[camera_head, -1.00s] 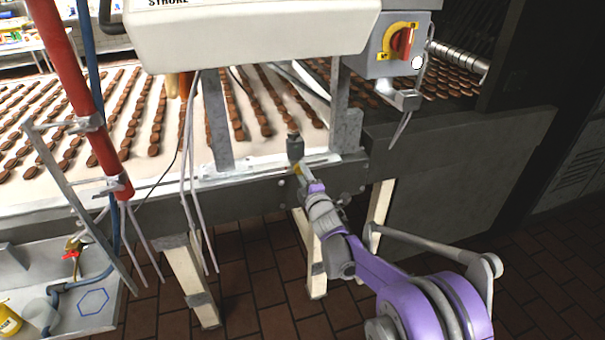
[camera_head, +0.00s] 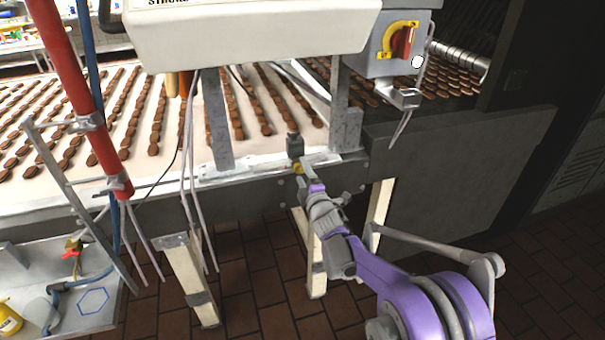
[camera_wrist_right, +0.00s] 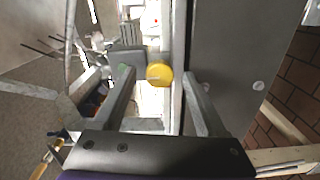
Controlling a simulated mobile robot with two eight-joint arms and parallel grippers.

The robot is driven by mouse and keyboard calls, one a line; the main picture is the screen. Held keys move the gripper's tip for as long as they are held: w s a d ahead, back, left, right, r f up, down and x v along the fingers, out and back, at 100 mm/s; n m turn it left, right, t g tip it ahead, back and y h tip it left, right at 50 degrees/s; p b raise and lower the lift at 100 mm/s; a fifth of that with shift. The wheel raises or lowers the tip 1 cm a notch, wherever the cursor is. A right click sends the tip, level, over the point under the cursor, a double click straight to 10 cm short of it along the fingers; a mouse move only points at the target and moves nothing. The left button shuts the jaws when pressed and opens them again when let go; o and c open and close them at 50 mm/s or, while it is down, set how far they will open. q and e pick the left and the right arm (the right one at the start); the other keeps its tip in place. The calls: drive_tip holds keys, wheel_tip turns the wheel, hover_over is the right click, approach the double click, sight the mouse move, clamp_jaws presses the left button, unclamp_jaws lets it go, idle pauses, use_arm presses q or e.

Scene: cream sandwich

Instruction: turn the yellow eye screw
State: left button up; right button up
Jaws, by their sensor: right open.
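The yellow eye screw (camera_wrist_right: 159,74) shows in the right wrist view as a round yellow knob against a grey block, just beyond and between my fingertips. In the head view it is a small yellow spot (camera_head: 298,168) below a dark grey upright fitting (camera_head: 294,146) at the conveyor's edge. My right gripper (camera_wrist_right: 157,82) is open, with one finger on each side of the knob's line; I cannot tell whether either touches it. In the head view the right gripper (camera_head: 307,178) is at the conveyor's side, partly hidden by its own wrist. My left gripper is not in view.
The conveyor (camera_head: 260,140) carries rows of brown biscuits. Metal posts stand close to the fitting, under a white machine housing (camera_head: 250,25). A grey switch box (camera_head: 400,45) with a red knob is at upper right. The tiled floor (camera_head: 265,285) in front is partly open.

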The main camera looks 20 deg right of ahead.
drive_tip(key=s, duration=1)
drive_tip(key=shift+s+d, duration=0.2)
drive_tip(key=shift+s, duration=0.1)
drive_tip(key=s+a+m+g+p, duration=0.1)
drive_tip(key=s+m+g+p, duration=0.3)
drive_tip(key=s, duration=1.3)
drive_tip(key=s+a+f+m+g+p, duration=0.1)
drive_tip(key=s+a+m+g+p, duration=0.1)
drive_tip(key=s+m+g+p, duration=0.3)
drive_tip(key=s+m+g, duration=0.3)
drive_tip(key=s+m, duration=0.4)
drive_tip(key=s, duration=0.5)
drive_tip(key=shift+a+f+m+g+h, duration=0.15)
drive_tip(key=shift+f+m+g+h, duration=0.15)
drive_tip(key=shift+m, duration=0.1)
